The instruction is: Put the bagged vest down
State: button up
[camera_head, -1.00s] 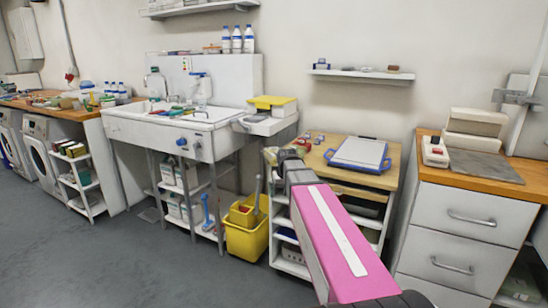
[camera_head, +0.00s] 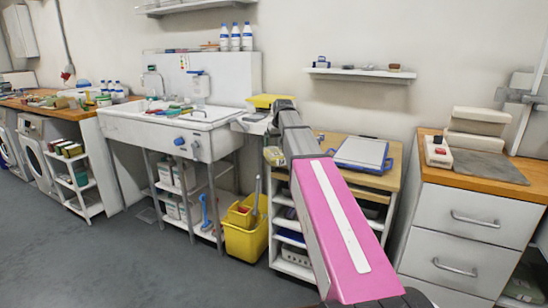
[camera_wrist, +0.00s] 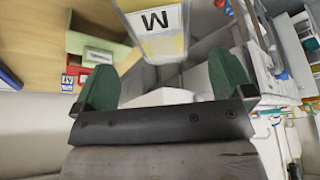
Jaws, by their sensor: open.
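The bagged vest (camera_wrist: 165,45) is a clear bag with yellow in it and a white label reading M. In the wrist view it lies just past the tips of my gripper (camera_wrist: 168,68), roughly between them. The two green fingers stand wide apart with a gap on both sides of the bag. In the head view a yellow item (camera_head: 266,100), probably this bag, lies on a white ledge right of the sink. The end of my arm hides its right part, and my fingers cannot be made out there.
The sink (camera_head: 200,118) stands left of my arm. A wooden-topped cart (camera_head: 335,182) carries a blue-edged tray (camera_head: 362,152) to the right. A green box (camera_wrist: 98,42) shows on wood in the wrist view. A yellow bucket (camera_head: 246,238) stands on the floor, which is clear at left.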

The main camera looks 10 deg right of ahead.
aim_at(276, 153)
jog(key=x, duration=0.8)
jog(key=shift+f, duration=0.15)
jog(key=c, duration=0.8)
